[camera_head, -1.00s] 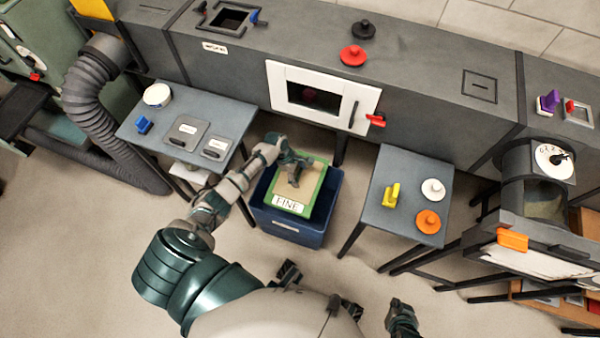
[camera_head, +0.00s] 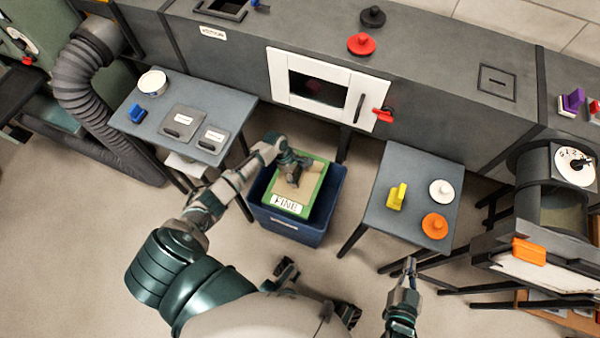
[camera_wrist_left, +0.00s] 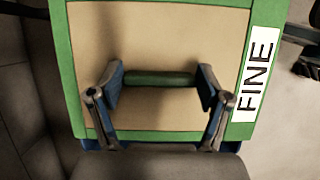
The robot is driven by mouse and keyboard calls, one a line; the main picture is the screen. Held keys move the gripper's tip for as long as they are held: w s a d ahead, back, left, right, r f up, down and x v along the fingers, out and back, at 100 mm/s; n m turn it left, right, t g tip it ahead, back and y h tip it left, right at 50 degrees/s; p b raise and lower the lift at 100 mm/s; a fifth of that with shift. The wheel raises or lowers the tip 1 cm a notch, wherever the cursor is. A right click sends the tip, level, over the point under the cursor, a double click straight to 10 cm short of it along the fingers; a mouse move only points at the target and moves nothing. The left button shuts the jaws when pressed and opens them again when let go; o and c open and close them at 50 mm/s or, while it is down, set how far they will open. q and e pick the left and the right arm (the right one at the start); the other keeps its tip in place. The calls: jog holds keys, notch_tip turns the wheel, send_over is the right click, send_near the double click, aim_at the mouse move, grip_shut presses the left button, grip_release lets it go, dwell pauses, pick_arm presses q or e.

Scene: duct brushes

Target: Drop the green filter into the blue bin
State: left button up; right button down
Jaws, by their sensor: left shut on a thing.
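The green filter (camera_head: 314,181) is a flat tan panel with a green frame and a white label reading FINE. In the head view it is over the mouth of the blue bin (camera_head: 287,227), covering much of the opening; I cannot tell whether it touches the rim. My left gripper (camera_head: 292,172) is shut on the filter's green bar handle, which lies between its fingers (camera_wrist_left: 160,80) in the left wrist view. The filter (camera_wrist_left: 180,25) fills most of that view. My right gripper (camera_head: 410,270) is near the bottom right, apart from the bin, its jaw state unclear.
A left table (camera_head: 225,98) holds two grey plates, a white tub and a blue piece. A right table (camera_head: 385,235) holds a yellow piece, a white knob and an orange knob (camera_head: 435,226). The grey duct (camera_head: 430,75) with a white-framed window runs behind the bin.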

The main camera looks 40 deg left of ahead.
pick_arm(q)
jog(key=shift+a+f, duration=0.1)
jog(key=shift+a, duration=0.05)
jog(key=o, duration=1.4)
jog(key=shift+d, duration=0.2)
jog(key=shift+c, duration=0.2)
jog(key=shift+a, duration=0.1)
jog(key=shift+a+r, duration=0.1)
jog(key=shift+r, duration=0.15)
jog(key=v, duration=1.1)
jog(key=shift+r, duration=0.15)
jog(key=shift+s, duration=0.1)
